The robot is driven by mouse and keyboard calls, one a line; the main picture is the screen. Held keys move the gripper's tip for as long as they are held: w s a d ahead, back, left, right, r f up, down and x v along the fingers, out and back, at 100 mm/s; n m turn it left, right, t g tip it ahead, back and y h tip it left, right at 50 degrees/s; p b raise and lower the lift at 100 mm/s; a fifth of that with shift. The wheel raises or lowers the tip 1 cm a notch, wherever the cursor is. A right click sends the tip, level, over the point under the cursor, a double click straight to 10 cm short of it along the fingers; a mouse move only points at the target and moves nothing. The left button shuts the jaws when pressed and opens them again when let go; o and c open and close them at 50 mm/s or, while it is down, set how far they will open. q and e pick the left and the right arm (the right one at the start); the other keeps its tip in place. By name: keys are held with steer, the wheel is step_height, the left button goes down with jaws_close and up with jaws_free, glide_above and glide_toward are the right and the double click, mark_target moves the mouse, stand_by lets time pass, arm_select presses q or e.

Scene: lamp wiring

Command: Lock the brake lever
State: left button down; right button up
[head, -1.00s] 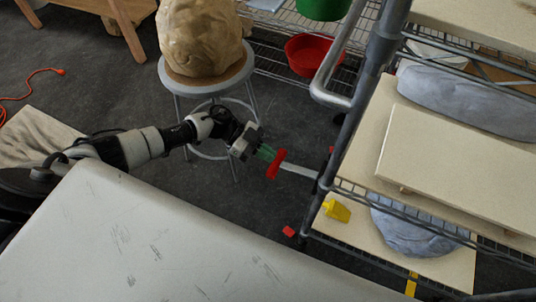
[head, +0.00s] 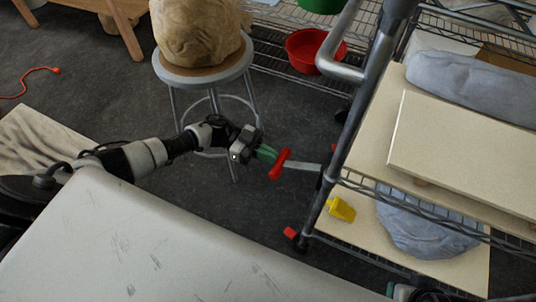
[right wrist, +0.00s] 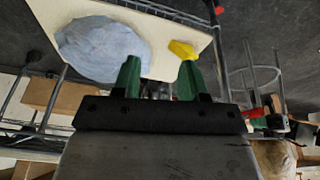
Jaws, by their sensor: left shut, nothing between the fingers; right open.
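A lever with a red grip (head: 279,164) and a flat grey bar (head: 303,166) sticks out from the wire rack's near post. My left gripper (head: 265,153) is shut, with nothing between its green fingers. Its fingertips are right beside the red grip; I cannot tell whether they touch it. In the right wrist view the red grip (right wrist: 257,112) shows at the right. My right gripper (right wrist: 158,75) is open and empty, its green fingers pointing towards the rack. A smaller red piece (head: 291,233) sits low by the foot of the rack.
The wire rack (head: 352,135) holds boards, grey-blue lumps and a yellow bottle-like object (head: 341,209). A stool (head: 205,75) with a clay lump stands behind my left arm. A pale surface (head: 150,250) fills the front left. Dark floor (head: 235,200) is clear between them.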

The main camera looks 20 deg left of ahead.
arm_select(q)
steer(key=shift+s+d+f, duration=0.1)
steer(key=shift+f, duration=0.1)
arm_select(e)
steer(key=shift+f, duration=0.25)
arm_select(q)
steer(key=shift+r, duration=0.1)
arm_select(e)
steer(key=shift+r, duration=0.1)
arm_select(q)
steer(key=shift+r, duration=0.15)
steer(key=a+r+p, duration=0.2)
steer(key=a+r, duration=0.2)
steer(key=a, duration=0.8)
steer(key=shift+w+a, duration=0.3)
arm_select(e)
step_height(320, 180, down, 7)
steer(key=w+a, duration=0.2)
steer(key=shift+w, duration=0.15)
arm_select(q)
steer(key=shift+r, duration=0.1)
